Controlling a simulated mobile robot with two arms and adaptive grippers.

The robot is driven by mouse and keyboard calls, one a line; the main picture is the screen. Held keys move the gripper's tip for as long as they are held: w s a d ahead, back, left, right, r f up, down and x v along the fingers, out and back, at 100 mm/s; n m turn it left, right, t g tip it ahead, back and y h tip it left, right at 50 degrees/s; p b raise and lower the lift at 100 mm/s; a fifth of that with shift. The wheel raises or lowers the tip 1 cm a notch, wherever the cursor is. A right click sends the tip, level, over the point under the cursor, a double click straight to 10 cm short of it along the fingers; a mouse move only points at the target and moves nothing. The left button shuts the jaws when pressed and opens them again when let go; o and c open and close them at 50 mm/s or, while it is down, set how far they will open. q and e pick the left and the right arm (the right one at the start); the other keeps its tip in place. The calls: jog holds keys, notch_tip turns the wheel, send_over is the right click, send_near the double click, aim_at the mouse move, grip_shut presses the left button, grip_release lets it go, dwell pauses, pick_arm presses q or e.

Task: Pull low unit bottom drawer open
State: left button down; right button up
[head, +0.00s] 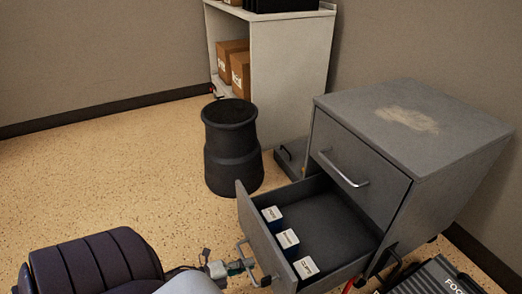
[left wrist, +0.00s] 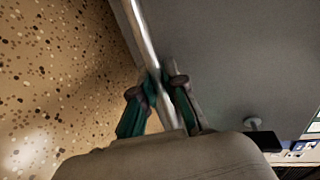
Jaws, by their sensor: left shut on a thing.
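The low unit (head: 470,140) is a grey metal cabinet at the right of the head view. Its upper drawer (head: 355,165) is shut, with a bar handle. Its bottom drawer (head: 262,240) stands well open, and several small white-topped boxes (head: 287,239) lie along its front inside. My left gripper (head: 245,265) is at the bottom drawer's front. In the left wrist view my left gripper (left wrist: 160,92) is shut around the drawer's metal bar handle (left wrist: 146,40), a finger on each side. The grey drawer front (left wrist: 230,60) fills the right there. My right gripper is not seen.
A black bin-like stand (head: 232,150) is on the floor left of the unit. A white shelf (head: 290,75) with cardboard boxes (head: 236,66) stands behind. A dark lettered case (head: 435,278) is at lower right. Speckled floor at left is clear.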

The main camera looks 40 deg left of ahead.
pick_arm(q)
jog(key=shift+v, duration=0.95)
jog(key=shift+f, duration=0.25)
jog(key=c, duration=1.2)
grip_release()
jog(key=v, duration=1.2)
